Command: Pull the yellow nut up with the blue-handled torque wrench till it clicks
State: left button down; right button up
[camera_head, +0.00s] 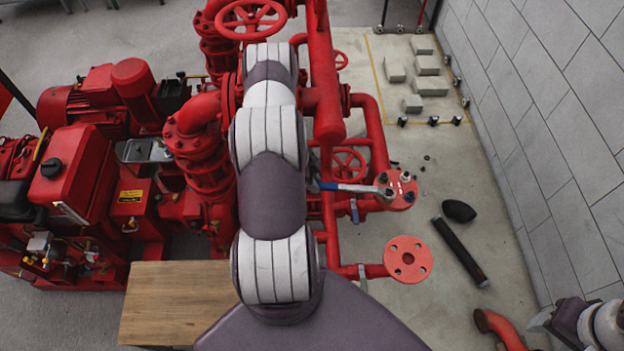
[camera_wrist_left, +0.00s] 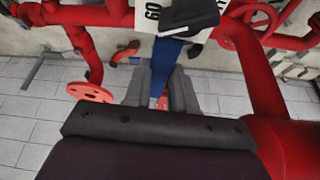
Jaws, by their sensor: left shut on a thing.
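The blue-handled torque wrench (camera_head: 345,187) lies nearly level in the head view, with its metal head at the nuts of a red flange (camera_head: 402,190). My left gripper (camera_wrist_left: 161,98) is shut on its blue handle (camera_wrist_left: 163,66), seen between the grey fingers in the left wrist view. In the head view my left arm hides most of that gripper. Several small nuts or bolts sit on the flange. I cannot make out which one is yellow. Part of my right arm, perhaps with its gripper (camera_head: 545,318), shows at the lower right; its jaws are unclear.
Red pipes (camera_head: 328,90) and handwheels (camera_head: 250,18) crowd around my left arm. A second, open flange (camera_head: 408,259) is nearer. A black pipe (camera_head: 460,250) lies on the floor by the grey wall (camera_head: 560,130). A wooden top (camera_head: 165,300) is at the lower left.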

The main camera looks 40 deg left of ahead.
pick_arm(q)
jog(key=shift+f+b, duration=0.65)
jog(key=shift+f, duration=0.2)
jog(key=shift+s, duration=0.1)
jog(key=shift+s+d, duration=0.2)
jog(key=shift+s, duration=0.05)
jog(key=shift+d+n, duration=0.1)
jog(key=shift+n, duration=0.2)
jog(key=shift+r, duration=0.15)
jog(key=shift+r+p, duration=2.45)
jog(key=shift+r, duration=0.1)
jog(key=shift+s+f, duration=0.1)
